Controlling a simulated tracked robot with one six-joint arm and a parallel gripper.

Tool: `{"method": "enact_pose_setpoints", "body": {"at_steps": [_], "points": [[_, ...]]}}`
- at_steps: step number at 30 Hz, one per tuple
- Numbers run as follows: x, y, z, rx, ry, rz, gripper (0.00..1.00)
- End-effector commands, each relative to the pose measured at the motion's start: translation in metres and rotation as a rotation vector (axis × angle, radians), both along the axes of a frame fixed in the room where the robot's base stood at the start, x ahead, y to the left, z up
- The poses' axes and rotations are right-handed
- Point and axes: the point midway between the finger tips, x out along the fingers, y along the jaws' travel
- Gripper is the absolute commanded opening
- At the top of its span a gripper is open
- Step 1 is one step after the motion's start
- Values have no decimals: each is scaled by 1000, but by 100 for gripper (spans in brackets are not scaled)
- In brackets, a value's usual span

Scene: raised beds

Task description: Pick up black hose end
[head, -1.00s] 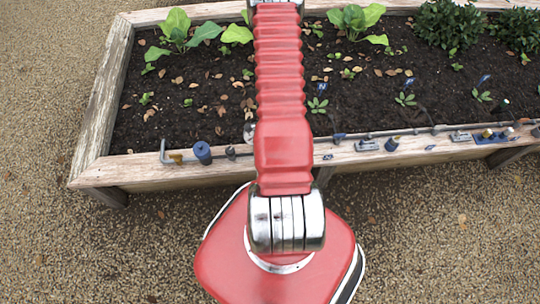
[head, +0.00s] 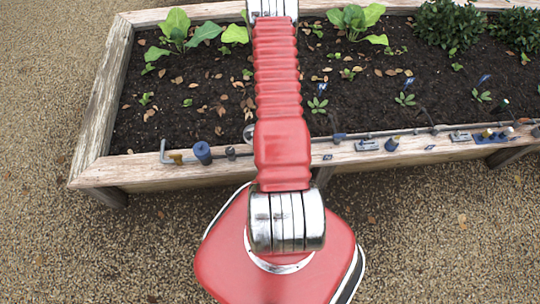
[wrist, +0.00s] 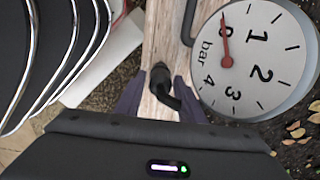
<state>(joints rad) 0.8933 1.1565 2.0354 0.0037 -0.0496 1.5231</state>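The black hose end (wrist: 161,78) shows in the wrist view over the bed's wooden rim, a short curved dark piece. My gripper (wrist: 157,98) is open, with one dark finger on each side of the hose end. A narrow gap shows on the left; on the right I cannot tell whether finger and hose touch. In the head view my own arm hides the gripper and the hose end.
A round pressure gauge (wrist: 258,60) stands close to the right of my gripper. A grey pipe (wrist: 188,22) lies just ahead. Along the wooden rim (head: 230,166) are a blue cylinder (head: 202,153), brass fittings and several small parts. Soil and plants lie behind.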

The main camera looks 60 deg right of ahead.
Motion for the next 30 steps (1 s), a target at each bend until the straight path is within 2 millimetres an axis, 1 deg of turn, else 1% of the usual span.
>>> {"method": "enact_pose_setpoints", "body": {"at_steps": [12,26,30], "points": [[0,0,0,-1,-1,0,35],[0,0,0,-1,-1,0,2],[0,0,0,-1,-1,0,2]]}}
